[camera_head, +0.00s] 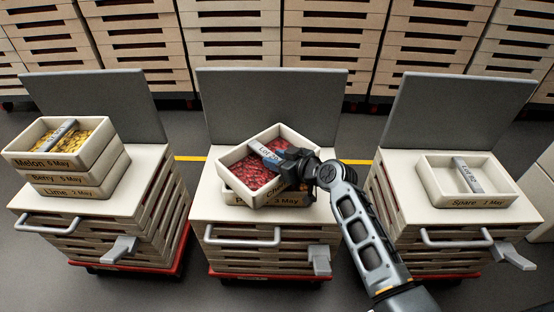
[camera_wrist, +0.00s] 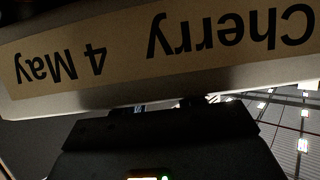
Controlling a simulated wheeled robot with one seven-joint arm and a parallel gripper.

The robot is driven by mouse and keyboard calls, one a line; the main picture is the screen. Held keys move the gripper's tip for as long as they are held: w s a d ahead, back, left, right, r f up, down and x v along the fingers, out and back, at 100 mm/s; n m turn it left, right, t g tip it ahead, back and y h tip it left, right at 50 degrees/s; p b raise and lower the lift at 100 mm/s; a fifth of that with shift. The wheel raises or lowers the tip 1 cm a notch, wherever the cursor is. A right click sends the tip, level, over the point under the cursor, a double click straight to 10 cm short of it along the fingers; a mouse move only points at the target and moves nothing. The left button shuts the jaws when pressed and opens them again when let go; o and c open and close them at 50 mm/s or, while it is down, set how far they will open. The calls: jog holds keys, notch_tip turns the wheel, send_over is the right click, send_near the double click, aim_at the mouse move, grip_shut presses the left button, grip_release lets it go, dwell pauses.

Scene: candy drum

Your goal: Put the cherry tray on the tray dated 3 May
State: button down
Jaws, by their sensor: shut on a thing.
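The cherry tray (camera_head: 235,186) is pale, with red candies and a grey bar marked "Lot". It sits turned askew over the tray dated 3 May (camera_head: 291,200) on the middle cart; I cannot tell whether they touch. The lower tray is mostly hidden, and its name is covered. In the wrist view the cherry tray's label (camera_wrist: 160,48) reads "Cherry 4 May", upside down and close.
On the left cart a stack of trays reads Melon (camera_head: 35,163), Berry and Lime, the top one holding yellow candies. On the right cart stands an empty tray marked Spare (camera_head: 480,202). Grey upright panels (camera_head: 272,108) stand behind the cart tops.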

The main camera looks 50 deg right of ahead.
jog(key=c, duration=0.7)
grip_release()
